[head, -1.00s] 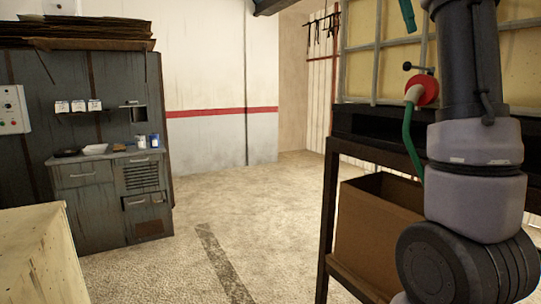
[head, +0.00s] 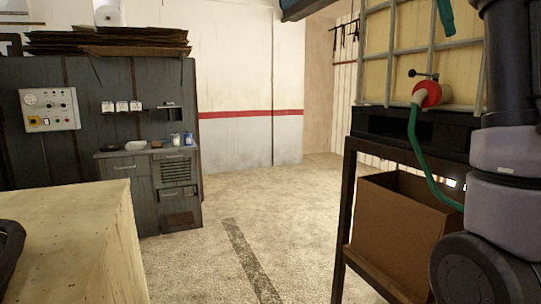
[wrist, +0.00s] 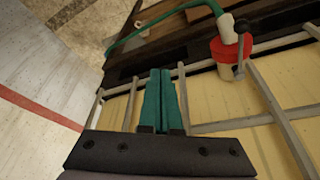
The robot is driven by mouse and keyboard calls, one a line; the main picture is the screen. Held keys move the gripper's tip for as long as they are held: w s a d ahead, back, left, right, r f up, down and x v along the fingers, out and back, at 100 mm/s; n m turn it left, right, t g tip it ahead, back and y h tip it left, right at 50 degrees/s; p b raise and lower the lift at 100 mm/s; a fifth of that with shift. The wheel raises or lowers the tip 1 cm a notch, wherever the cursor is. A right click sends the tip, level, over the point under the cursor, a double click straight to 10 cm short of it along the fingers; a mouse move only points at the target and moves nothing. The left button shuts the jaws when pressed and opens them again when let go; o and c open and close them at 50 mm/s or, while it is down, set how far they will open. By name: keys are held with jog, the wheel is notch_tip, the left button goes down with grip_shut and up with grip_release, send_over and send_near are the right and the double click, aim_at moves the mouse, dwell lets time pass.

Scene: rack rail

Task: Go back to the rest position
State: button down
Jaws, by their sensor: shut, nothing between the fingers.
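My gripper (wrist: 160,85) shows in the wrist view as two green fingers pressed together, with nothing between them. It is in front of a yellowish caged tank (wrist: 225,100), over its grey bars. In the head view a green tip (head: 445,15) shows at the top right, in front of the same tank (head: 395,50). My arm fills the right edge of the head view.
A red valve with a green hose (head: 427,94) is on the tank. A dark stand (head: 350,200) holds the tank, with a cardboard box (head: 405,230) below. A grey cabinet (head: 165,190) and pale block (head: 90,235) are left. Floor between is clear.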

jog(key=s+a+f+n+t+y, duration=0.2)
jog(key=s+a+f+n+t, duration=0.2)
jog(key=s+a+f+n, duration=0.3)
jog(key=s+a+f+n+t+y, duration=0.3)
jog(key=s+a+f+n, duration=0.5)
jog(key=a+f, duration=0.5)
notch_tip(320, 180, down, 6)
jog(key=shift+s+r+t+y, duration=0.2)
jog(key=shift+t+y, duration=0.1)
jog(key=shift+t, duration=0.1)
jog(key=shift+s+d, duration=0.1)
jog(key=shift+d, duration=0.05)
